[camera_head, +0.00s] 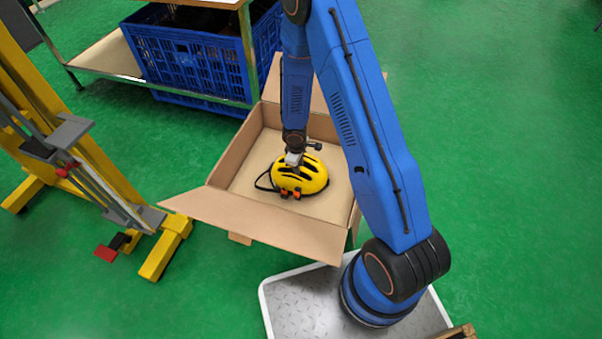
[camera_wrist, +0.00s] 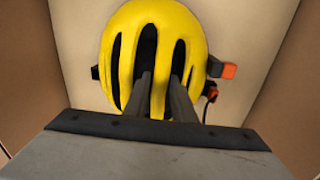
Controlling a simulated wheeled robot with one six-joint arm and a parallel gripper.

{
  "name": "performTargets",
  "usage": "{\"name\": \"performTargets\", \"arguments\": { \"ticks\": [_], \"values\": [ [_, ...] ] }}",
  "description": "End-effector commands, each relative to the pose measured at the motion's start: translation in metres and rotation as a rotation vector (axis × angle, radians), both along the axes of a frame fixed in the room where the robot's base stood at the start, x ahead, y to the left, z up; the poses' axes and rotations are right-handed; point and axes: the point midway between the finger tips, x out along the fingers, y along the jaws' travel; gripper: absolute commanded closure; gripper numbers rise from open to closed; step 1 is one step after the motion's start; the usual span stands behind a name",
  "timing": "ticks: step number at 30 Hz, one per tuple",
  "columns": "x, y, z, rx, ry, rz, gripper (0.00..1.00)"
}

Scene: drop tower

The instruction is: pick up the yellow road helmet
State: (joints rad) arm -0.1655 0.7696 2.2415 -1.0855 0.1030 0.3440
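The yellow road helmet (camera_head: 300,176) sits inside an open cardboard box, with its dark vents facing up. A black strap lies beside it on the left, and orange-red parts show at its near edge. In the wrist view the helmet (camera_wrist: 197,40) fills the upper middle. My gripper (camera_head: 294,163) is over the helmet from above. In the wrist view its two fingers (camera_wrist: 161,82) reach down at the vents, with a yellow rib between them. The fingertips are lost against the dark vents, so I cannot tell whether they press on the rib.
The cardboard box (camera_head: 262,226) has walls around the helmet and flaps folded outward. A blue crate (camera_head: 190,60) on a metal-framed shelf stands behind it. A yellow frame (camera_head: 105,165) stands to the left. Green floor is clear on the right.

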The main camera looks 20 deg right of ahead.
Motion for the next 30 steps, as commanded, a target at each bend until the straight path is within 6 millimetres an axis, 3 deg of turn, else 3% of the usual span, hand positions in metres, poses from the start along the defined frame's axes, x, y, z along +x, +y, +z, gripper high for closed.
{"name": "performTargets", "arguments": {
  "ticks": [12, 15, 16, 30],
  "values": [
    [0.0002, -0.0002, -0.0049, 0.001, 0.001, 0.000, 0.77],
    [0.0001, -0.0002, -0.0049, 0.001, 0.001, 0.000, 0.98],
    [0.0001, -0.0002, -0.0049, 0.001, 0.001, 0.000, 1.00],
    [0.0005, -0.0003, -0.0017, 0.001, -0.001, -0.002, 1.00]
  ]
}}
